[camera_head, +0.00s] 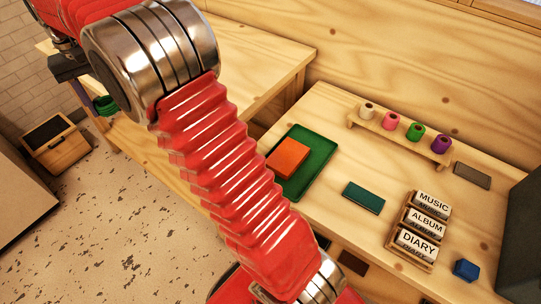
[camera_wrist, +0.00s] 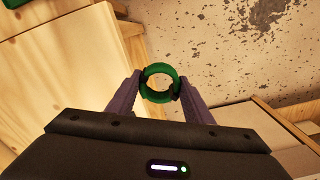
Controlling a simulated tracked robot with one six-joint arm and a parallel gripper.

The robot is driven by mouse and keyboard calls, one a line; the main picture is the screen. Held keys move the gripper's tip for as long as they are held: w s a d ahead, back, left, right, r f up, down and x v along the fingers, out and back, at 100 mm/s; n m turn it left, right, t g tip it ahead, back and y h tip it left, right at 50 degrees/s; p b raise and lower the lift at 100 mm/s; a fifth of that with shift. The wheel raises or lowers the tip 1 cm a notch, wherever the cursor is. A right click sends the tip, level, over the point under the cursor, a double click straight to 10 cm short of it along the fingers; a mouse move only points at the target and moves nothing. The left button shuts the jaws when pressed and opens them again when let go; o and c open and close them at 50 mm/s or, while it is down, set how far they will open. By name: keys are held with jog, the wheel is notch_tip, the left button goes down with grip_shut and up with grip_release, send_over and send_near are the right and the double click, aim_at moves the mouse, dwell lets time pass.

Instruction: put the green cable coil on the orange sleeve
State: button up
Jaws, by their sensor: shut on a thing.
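The green cable coil (camera_wrist: 160,68) is a ring seen from above in the wrist view. My gripper (camera_wrist: 160,83) is shut on it, one finger on each side. In the head view the coil (camera_head: 106,105) hangs at the far left, over the floor beside the wooden table edge. The orange sleeve (camera_head: 287,157) is a flat orange rectangle lying on a green tray (camera_head: 319,160) on the workbench, well to the right of the coil. My red arm passes in front of the bench and hides part of it.
On the bench are a dark green block (camera_head: 363,197), a rack of labelled rolls (camera_head: 424,225), a peg strip with several coloured spools (camera_head: 402,137), a grey block (camera_head: 472,175) and a blue block (camera_head: 466,270). A wooden box (camera_head: 58,150) stands on the floor.

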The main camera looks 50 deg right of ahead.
jog(key=shift+a, duration=0.1)
dwell(0.3)
jog(key=s+d+f+m, duration=0.1)
jog(key=s+d+f, duration=0.15)
jog(key=d, duration=0.45)
jog(key=s+d+f, duration=0.2)
jog(key=s+d, duration=0.2)
jog(key=d, duration=0.4)
jog(key=s+d+f+m, duration=0.1)
jog(key=s+d+f, duration=0.2)
jog(key=d, duration=0.4)
jog(key=s+d+f+m, duration=0.1)
jog(key=s+d+f, duration=0.3)
jog(key=s+d, duration=0.3)
jog(key=s+d+f+m, duration=0.1)
jog(key=s+d+f, duration=0.3)
jog(key=s+d, duration=0.4)
jog(key=s, duration=0.7)
jog(key=shift+s+f, duration=0.15)
jog(key=shift+f, duration=0.25)
jog(key=shift+f, duration=0.1)
send_over(287, 155)
jog(key=shift+s+f, duration=0.1)
jog(key=shift+f, duration=2.95)
